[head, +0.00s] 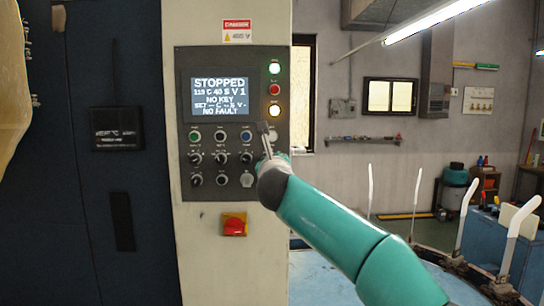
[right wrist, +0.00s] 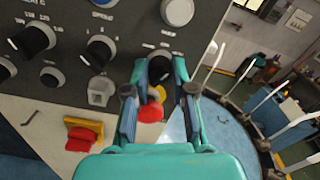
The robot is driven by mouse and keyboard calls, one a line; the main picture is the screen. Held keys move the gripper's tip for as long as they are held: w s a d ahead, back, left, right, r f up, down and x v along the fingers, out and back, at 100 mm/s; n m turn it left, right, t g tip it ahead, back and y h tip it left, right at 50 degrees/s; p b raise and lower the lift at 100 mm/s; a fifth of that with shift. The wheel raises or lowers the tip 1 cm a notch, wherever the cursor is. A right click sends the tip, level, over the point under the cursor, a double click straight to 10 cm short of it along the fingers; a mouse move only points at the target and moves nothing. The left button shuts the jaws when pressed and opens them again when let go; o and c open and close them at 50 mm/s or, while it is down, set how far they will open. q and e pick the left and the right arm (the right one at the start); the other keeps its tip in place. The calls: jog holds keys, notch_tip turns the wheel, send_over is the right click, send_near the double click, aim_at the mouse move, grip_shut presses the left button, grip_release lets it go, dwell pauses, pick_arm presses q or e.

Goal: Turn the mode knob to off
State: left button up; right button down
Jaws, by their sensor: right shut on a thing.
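The control panel (head: 232,125) is dark grey, with a lit display (head: 219,94) reading "STOPPED", "NO KEY" and "NO FAULT". Several black knobs sit below the display, such as one at the lower left (head: 196,180). My right gripper (head: 266,140) is at the panel's right edge, and hides part of it. In the right wrist view its fingers stand on both sides of a black knob with a pale base (right wrist: 160,66) and are shut on it. I cannot read this knob's label or pointer, so I cannot tell its setting. My left gripper is not in view.
A yellow and red switch (head: 235,225) is below the panel. A red and yellow button (right wrist: 150,110) shows between my fingers in the wrist view. A pale blue round table with white upright forms (head: 480,220) stands at right.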

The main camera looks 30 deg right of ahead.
jog(key=n, duration=0.1)
jog(key=n+p, duration=0.1)
jog(key=shift+a+r+n+p, duration=0.1)
jog(key=shift+r+n+p, duration=0.1)
jog(key=shift+n+p, duration=0.15)
jog(key=shift+f+n+p, duration=0.15)
jog(key=shift+n+p, duration=0.55)
jog(key=shift+n, duration=0.55)
jog(key=c, duration=1)
grip_release()
jog(key=shift+w+a+f, duration=0.1)
jog(key=shift+w, duration=0.05)
jog(key=shift+o, duration=0.2)
jog(key=v, duration=1.2)
